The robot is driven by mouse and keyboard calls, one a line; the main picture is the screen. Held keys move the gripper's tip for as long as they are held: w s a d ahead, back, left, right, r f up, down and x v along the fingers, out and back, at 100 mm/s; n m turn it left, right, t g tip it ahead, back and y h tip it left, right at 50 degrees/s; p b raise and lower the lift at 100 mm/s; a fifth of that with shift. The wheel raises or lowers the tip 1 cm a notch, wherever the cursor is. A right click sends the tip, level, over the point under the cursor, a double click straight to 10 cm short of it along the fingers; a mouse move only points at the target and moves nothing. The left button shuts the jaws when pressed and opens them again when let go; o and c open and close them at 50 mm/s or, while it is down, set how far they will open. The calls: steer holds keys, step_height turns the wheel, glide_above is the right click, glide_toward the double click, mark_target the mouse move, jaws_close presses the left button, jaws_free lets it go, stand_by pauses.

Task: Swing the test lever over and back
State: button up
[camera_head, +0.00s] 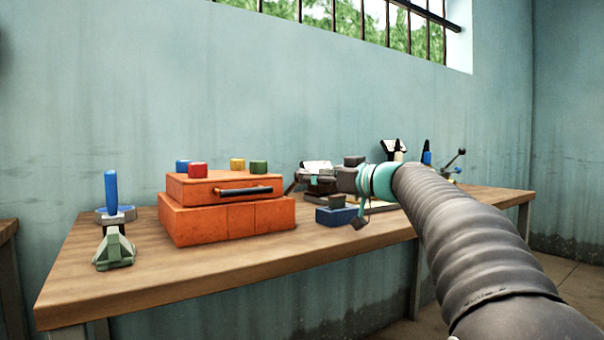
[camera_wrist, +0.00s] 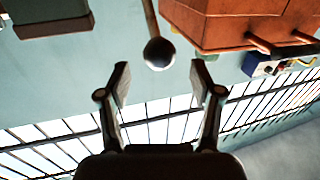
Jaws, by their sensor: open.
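In the wrist view, which looks upside down, a lever with a dark ball knob (camera_wrist: 159,53) on a thin brown rod hangs from the top edge. My gripper (camera_wrist: 160,75) is open, with the knob just beyond and roughly centred between its two fingertips. I see no finger touching it. In the head view, a lever with a dark ball end (camera_head: 456,158) leans up to the right at the far right of the bench. I cannot tell for sure that it is the same lever. In that view my gripper is partly hidden among the clutter behind my wrist.
An orange case (camera_head: 228,217) with coloured blocks on top stands on the wooden bench (camera_head: 190,270). A blue-handled upright (camera_head: 111,190) stands at the left end. A blue box (camera_head: 336,216) sits near my wrist. The front bench edge is clear.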

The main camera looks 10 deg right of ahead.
mark_target(292, 187)
steer(key=shift+p+x, duration=0.3)
steer(key=shift+x, duration=2.1)
jaws_close()
